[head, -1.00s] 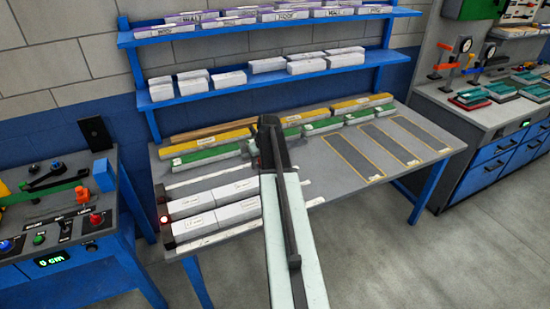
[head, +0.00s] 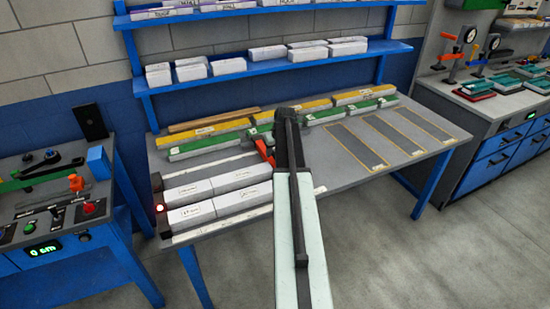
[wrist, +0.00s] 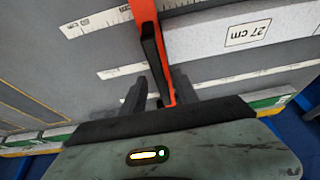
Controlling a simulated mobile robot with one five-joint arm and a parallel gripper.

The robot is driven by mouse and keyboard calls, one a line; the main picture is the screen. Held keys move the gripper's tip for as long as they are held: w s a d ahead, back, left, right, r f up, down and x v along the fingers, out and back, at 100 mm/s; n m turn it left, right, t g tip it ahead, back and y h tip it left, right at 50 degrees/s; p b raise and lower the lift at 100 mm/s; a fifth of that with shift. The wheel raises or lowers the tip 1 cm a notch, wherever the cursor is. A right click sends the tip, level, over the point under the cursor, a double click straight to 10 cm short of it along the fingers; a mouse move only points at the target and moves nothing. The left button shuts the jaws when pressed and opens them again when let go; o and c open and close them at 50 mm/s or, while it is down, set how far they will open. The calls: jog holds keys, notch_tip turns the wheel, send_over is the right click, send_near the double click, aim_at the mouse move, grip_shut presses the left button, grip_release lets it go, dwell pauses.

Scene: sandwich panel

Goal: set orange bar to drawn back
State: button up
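The orange bar (head: 265,150) shows in the head view as a short red-orange piece at the left of my arm's end, over the workbench. In the wrist view the orange bar (wrist: 147,14) runs down from the top edge, with a black strip along it. My gripper (wrist: 160,85) has its two grey fingers apart, one on each side of the bar's lower end. Whether they touch it cannot be told. In the head view my arm hides the fingers and part of the bar.
White blocks (head: 236,180) lie on the bench's left, one labelled 27 cm (wrist: 246,33) in the wrist view. Green and yellow strips (head: 207,145) lie behind. Outlined dark slots (head: 395,140) at right are empty. A control console (head: 50,225) stands left; blue shelves (head: 270,65) stand behind.

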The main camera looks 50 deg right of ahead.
jog(key=shift+r, duration=0.1)
grip_shut()
dwell(1.3)
